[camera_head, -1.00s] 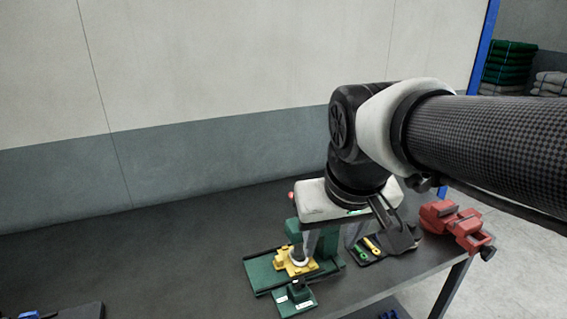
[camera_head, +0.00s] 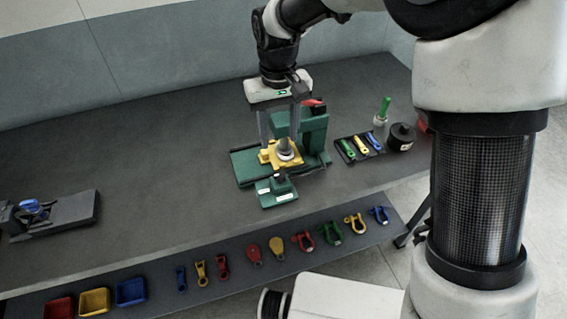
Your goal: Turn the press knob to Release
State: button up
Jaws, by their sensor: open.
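The green press (camera_head: 314,135) stands on the dark bench in the middle of the head view, with a yellow fixture (camera_head: 271,154) holding a round grey part. In front of it is a small green control block (camera_head: 284,197) with white labels, too small to read. A dark knob (camera_head: 278,178) sits on top of this block; its pointing direction cannot be made out. My gripper (camera_head: 281,144) points down over the press, behind the knob. Its two grey fingers are apart, around the fixture area in the picture, and it appears empty. The fingers do not touch the knob.
A black device (camera_head: 65,215) lies at left. Several shackles and coloured bins (camera_head: 131,292) sit on the lower shelf. The bench's left middle is clear.

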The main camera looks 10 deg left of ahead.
aim_at(280, 174)
notch_tip(280, 174, down, 14)
jog(key=shift+d+r, duration=0.1)
jog(key=shift+r, duration=0.05)
jog(key=shift+c, duration=0.3)
jog(key=c, duration=1)
